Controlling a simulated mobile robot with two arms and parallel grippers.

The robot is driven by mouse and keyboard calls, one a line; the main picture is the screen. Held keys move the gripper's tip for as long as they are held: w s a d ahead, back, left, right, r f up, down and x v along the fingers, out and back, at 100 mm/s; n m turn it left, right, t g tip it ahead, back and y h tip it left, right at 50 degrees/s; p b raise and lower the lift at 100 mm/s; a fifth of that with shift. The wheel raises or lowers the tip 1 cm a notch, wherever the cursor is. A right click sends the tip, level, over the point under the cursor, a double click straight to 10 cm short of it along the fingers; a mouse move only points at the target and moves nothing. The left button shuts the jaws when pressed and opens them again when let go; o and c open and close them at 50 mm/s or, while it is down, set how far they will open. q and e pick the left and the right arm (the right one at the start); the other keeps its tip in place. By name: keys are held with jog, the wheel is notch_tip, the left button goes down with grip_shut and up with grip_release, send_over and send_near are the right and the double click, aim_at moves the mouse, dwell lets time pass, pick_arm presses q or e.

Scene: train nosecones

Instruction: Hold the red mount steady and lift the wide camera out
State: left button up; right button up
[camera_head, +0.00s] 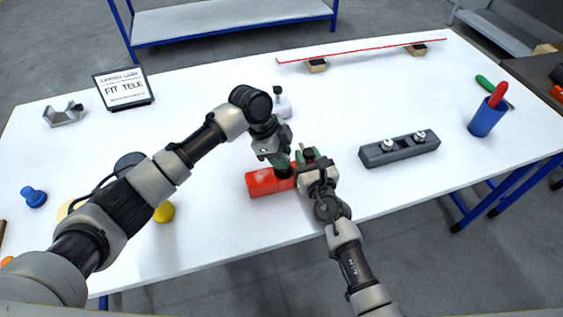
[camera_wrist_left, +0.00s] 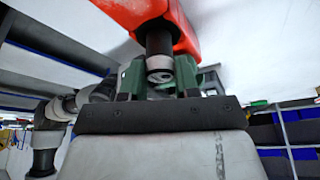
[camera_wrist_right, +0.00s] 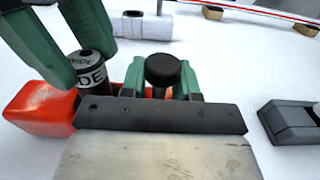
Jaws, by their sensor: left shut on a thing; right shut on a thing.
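The red mount (camera_head: 262,183) lies on the white table near its front edge. The wide camera (camera_wrist_right: 92,72), a black cylinder with a grey band lettered WIDE, stands upright at the mount. My left gripper (camera_head: 284,162) is shut on it from above; the camera also shows between the green fingers in the left wrist view (camera_wrist_left: 159,62). Its lower end meets the red mount; I cannot tell how deep it sits. The fingers hide part of the mount.
A grey block (camera_head: 378,155) with two silver-topped pieces stands right. A sign reading FIT TELE (camera_head: 124,88) stands back left. A blue cup (camera_head: 487,118) is far right. A red rail (camera_head: 360,48) rests on wooden blocks behind.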

pick_arm(q)
notch_tip(320, 180, up, 7)
jog(key=shift+r, duration=0.1)
pick_arm(e)
jog(key=o, duration=1.1)
jog(key=v, duration=1.1)
jog(key=shift+s+d, duration=0.15)
jog(key=shift+s, duration=0.3)
jog(key=shift+r, duration=0.1)
